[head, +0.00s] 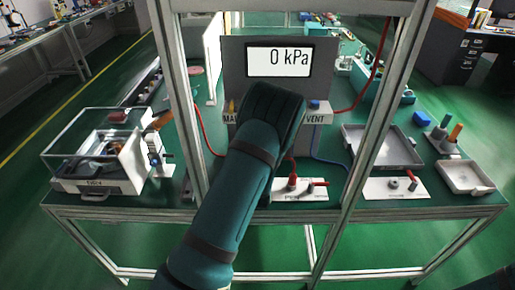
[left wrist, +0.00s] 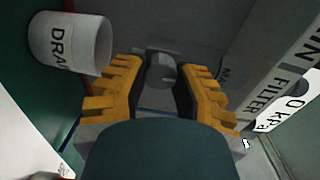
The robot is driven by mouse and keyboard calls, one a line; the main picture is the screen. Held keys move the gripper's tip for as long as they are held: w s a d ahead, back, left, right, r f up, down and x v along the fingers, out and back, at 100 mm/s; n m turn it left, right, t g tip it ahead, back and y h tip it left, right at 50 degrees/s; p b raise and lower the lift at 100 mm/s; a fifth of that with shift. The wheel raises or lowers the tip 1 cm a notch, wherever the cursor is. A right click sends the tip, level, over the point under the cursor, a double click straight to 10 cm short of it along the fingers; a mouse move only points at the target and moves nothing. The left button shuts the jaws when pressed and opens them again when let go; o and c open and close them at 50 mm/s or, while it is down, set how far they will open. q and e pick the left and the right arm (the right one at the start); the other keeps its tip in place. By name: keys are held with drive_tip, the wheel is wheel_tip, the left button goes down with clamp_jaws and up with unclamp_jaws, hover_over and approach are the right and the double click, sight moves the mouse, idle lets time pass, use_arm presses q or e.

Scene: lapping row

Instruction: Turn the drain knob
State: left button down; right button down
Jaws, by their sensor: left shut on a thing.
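In the left wrist view, my left gripper (left wrist: 160,78) has its yellow ribbed fingers on either side of a small grey round knob (left wrist: 161,70), and it is shut on it. A white cylinder (left wrist: 68,42) lettered "DRA", the rest cut off, is up and to the left of the fingers, apart from them. In the head view, my left arm's dark teal links hide the gripper and the knob. The grey panel (head: 235,70) with a display (head: 279,60) reading "0 kPa" stands behind the arm. My right gripper is not in view.
Metal frame posts (head: 178,80) rise on both sides of the panel. A clear-lidded box (head: 97,160) sits at the left of the green table. Red and blue hoses run beside the panel.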

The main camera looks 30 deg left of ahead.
use_arm(q)
drive_tip(key=shift+r+m, duration=0.1)
drive_tip(key=shift+m, duration=0.3)
drive_tip(key=c, duration=0.7)
unclamp_jaws()
drive_tip(key=v, duration=1.2)
